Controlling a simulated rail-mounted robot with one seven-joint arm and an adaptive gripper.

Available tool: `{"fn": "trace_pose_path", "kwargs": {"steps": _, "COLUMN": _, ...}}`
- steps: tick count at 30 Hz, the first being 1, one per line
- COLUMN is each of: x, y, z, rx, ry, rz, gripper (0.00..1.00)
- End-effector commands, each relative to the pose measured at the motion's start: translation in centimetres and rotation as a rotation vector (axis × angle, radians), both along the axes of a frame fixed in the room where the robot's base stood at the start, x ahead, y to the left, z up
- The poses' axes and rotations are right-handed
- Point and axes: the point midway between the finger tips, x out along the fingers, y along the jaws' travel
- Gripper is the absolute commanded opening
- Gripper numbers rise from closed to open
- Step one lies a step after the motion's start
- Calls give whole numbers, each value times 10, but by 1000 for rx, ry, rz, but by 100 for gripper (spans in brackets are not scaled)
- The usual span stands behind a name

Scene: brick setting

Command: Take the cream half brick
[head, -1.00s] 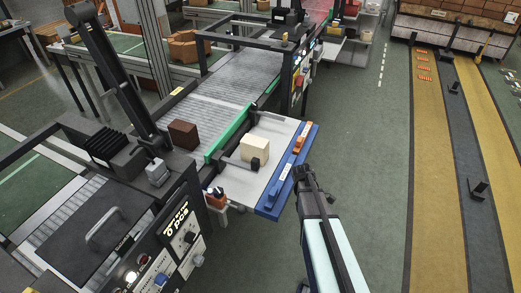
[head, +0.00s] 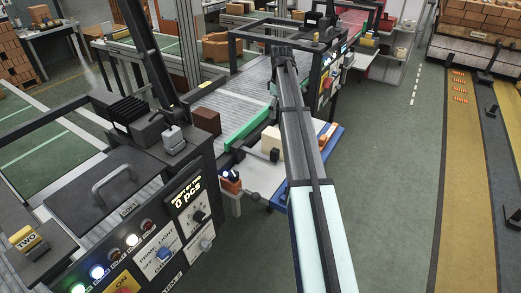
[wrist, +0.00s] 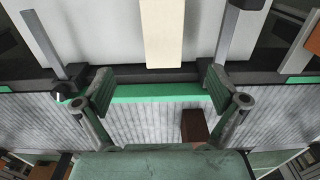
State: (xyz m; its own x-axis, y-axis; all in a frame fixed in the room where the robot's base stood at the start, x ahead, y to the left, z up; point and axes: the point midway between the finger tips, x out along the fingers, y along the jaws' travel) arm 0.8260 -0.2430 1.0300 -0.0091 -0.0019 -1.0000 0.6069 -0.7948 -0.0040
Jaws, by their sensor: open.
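The cream half brick (head: 271,138) stands on the white side table (head: 262,178) in the head view, partly covered by my arm. In the wrist view the cream half brick (wrist: 163,35) is at the top middle, cut off by the frame edge. My gripper (wrist: 158,90) is open and empty, its two fingers spread wide. In the picture the brick lies above the gap between the fingertips, not between them. In the head view my arm reaches over the table and conveyor, and I cannot make out the fingers.
A green guide rail (head: 246,128) with a dark edge runs between the table and the roller conveyor (head: 236,98). A dark brown brick (head: 206,120) stands on the conveyor side. Dark metal brackets stick out over the table. The control panel (head: 185,215) is at the front left.

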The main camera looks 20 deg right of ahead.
Motion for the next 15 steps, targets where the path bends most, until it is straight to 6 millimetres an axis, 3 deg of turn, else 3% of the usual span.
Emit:
{"fn": "trace_pose_path", "kwargs": {"steps": 5, "x": 2, "y": -2, "z": -8, "rx": 2, "ry": -10, "rz": -8, "gripper": 96}}
{"fn": "trace_pose_path", "kwargs": {"steps": 15, "x": 1, "y": -1, "z": -73, "rx": 3, "ry": -7, "rz": -7, "gripper": 96}}
